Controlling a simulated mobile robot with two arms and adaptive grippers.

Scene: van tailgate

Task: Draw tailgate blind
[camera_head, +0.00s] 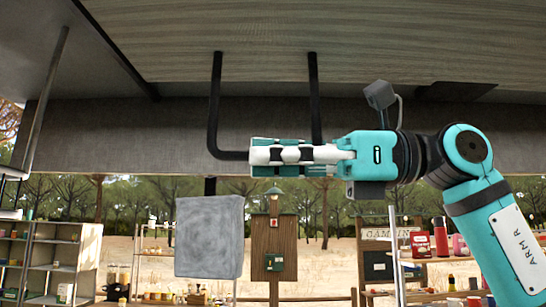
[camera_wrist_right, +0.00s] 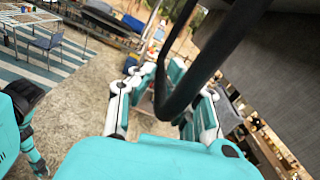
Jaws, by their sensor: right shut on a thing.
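A black U-shaped handle (camera_head: 214,105) hangs from a wood-grained panel (camera_head: 240,35) overhead, seemingly the tailgate blind. Its two legs come down from the panel. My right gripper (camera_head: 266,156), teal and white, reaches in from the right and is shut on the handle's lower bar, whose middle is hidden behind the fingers. In the right wrist view the black handle (camera_wrist_right: 190,85) runs up between the fingers of my right gripper (camera_wrist_right: 160,100). My left gripper does not show.
A grey beam (camera_head: 120,140) crosses behind the handle. Beyond stand shelves with goods (camera_head: 60,255) and a wooden post with a small roof (camera_head: 274,245). Open sandy ground lies between them.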

